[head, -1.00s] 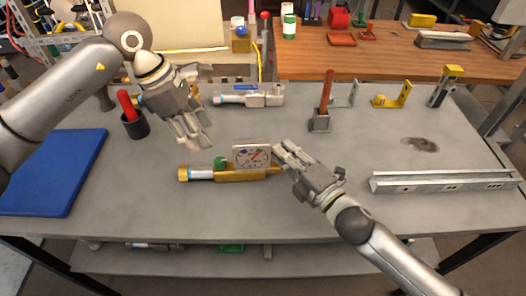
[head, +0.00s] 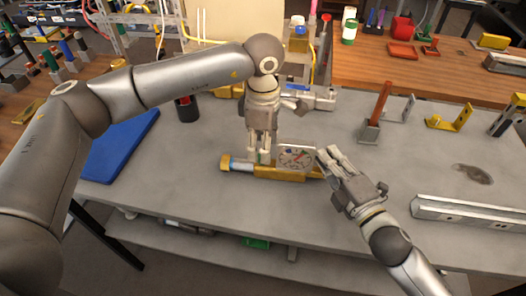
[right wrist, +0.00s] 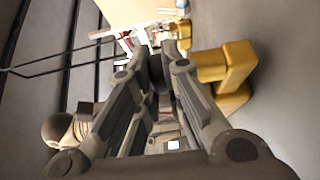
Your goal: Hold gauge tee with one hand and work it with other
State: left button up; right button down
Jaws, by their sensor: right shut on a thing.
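The gauge tee (head: 285,175) lies on the grey table, a brass body with a pale square gauge (head: 296,157) standing on it and a white and brass end at the left. My right gripper (head: 325,157) is shut on the gauge tee at its right end, beside the gauge. The right wrist view shows its fingers (right wrist: 163,62) close together, with brass (right wrist: 225,77) beside them. My left gripper (head: 260,157) points down at the tee just left of the gauge.
Behind my left gripper lies another silver fitting (head: 318,99). A red-handled tool (head: 377,110), yellow brackets (head: 450,117) and a metal rail (head: 470,213) lie to the right. A blue mat (head: 118,150) lies left. The table front is clear.

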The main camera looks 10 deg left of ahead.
pick_arm(q)
jog(key=shift+f, duration=1.65)
